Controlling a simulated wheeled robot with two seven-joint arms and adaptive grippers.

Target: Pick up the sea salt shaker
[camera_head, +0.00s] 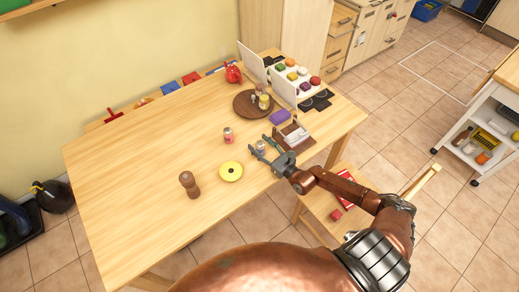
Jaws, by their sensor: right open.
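A small pale shaker (261,147), which looks like the sea salt shaker, stands near the right front edge of the wooden table. My right gripper (258,146) is open, with its fingers spread on both sides of this shaker. I cannot tell whether they touch it, and its label is too small to read. A small pink-and-white container (228,136) stands a little to the left, apart from the gripper. My left gripper is not in view.
The table (130,170) also holds a brown mill (189,185), a yellow disc (231,171), a purple block (280,117), a napkin holder (297,136) and a round brown tray (243,107) with bottles. A chair (318,187) is below the right edge. The table's left half is clear.

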